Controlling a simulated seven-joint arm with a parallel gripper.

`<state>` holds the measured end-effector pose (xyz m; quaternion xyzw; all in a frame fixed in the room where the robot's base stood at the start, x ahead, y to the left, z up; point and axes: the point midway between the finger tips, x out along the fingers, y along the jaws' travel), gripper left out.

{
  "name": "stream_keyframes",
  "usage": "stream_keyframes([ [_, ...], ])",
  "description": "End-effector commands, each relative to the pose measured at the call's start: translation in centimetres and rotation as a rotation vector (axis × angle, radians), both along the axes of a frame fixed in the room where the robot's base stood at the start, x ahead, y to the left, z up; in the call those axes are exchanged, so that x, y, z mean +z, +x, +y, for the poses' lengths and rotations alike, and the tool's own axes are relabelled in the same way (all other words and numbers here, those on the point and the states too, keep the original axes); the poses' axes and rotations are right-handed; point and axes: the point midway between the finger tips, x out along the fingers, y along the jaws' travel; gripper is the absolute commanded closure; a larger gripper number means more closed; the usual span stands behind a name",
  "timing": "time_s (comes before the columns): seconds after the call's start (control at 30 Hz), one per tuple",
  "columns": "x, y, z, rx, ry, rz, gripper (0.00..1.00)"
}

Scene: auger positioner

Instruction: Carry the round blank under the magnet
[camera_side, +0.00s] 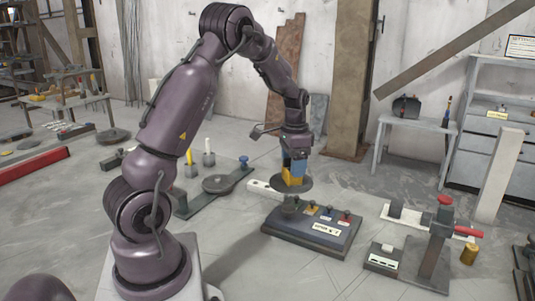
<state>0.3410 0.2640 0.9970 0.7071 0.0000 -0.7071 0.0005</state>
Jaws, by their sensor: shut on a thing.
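My gripper (293,172) points down at the middle of the picture, with blue and yellow parts at its end. It is shut on the round blank, a dark flat disc (304,186) that lies roughly level under the fingers. The fingertips' contact with the disc is too small to make out. The disc shows above the back left part of a dark control panel (280,230); I cannot tell how large the gap is. I cannot tell for certain which thing is the magnet. A stand with a red knob (445,201) and a dark upright post stands to the right.
A dark plate carrying a round disc (222,184) and a blue knob lies left of the gripper. A pale bar (262,190) lies behind the panel. A small labelled box (383,258) and a brass cylinder (469,254) flank the red-knobbed stand. The floor in front is clear.

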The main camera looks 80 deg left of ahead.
Motion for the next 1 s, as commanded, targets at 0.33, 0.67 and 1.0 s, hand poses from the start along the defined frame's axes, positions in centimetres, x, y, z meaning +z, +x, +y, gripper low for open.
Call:
stream_keyframes([
  [0.33,0.2,0.1,1.1,0.000,0.003,-0.005,0.86],
  [0.67,0.2,0.0,2.0,0.000,0.003,-0.003,0.86],
  [1.0,0.2,-0.1,3.0,0.000,0.003,-0.004,0.86],
])
